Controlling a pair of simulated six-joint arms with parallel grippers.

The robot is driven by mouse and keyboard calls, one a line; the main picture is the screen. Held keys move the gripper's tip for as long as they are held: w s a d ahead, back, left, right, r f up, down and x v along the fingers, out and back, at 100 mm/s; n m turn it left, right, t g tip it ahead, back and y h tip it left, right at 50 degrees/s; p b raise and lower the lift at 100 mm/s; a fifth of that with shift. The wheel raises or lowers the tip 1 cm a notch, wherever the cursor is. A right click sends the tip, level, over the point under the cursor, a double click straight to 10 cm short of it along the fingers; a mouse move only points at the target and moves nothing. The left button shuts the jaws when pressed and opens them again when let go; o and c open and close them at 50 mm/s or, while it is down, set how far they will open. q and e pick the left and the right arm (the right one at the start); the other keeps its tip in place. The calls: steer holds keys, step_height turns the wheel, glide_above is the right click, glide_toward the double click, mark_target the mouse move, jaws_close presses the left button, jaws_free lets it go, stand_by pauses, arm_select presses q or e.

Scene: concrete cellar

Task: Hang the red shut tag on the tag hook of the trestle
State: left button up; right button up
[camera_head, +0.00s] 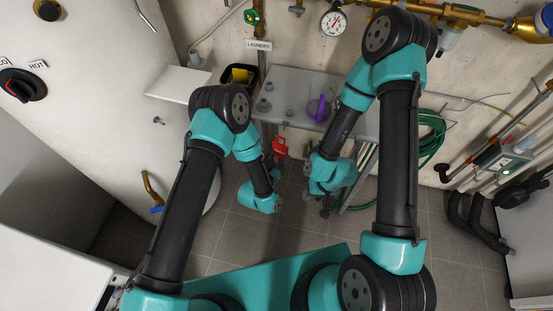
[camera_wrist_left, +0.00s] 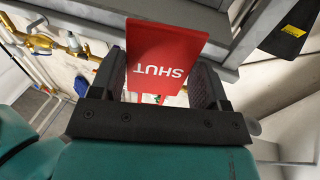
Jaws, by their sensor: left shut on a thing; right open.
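The red tag (camera_head: 279,147) is in my left gripper (camera_head: 274,168), just below the front edge of the grey trestle (camera_head: 345,120). In the left wrist view the red tag (camera_wrist_left: 165,55) reads SHUT upside down between the two fingers of my left gripper (camera_wrist_left: 160,90), which is shut on it. The tag is apart from the trestle in the head view. I cannot clearly make out the tag hook. My right gripper (camera_head: 325,207) is open, lower and to the right, beside a trestle leg; no held thing shows in it.
A green hose (camera_head: 432,140) hangs at the right. Tiled floor lies open below.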

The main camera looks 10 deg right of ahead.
mark_target(281, 145)
arm_select(q)
steer(key=w+d+f, duration=0.1)
steer(key=w+d, duration=0.2)
steer(key=w, duration=0.3)
steer(key=shift+w+d+f, duration=0.15)
steer(key=shift+w+f, duration=0.05)
steer(key=shift+f, duration=0.1)
stand_by(0.8)
stand_by(0.6)
steer(key=o, duration=0.9)
steer(key=shift+s, duration=0.1)
steer(key=v, duration=1.7)
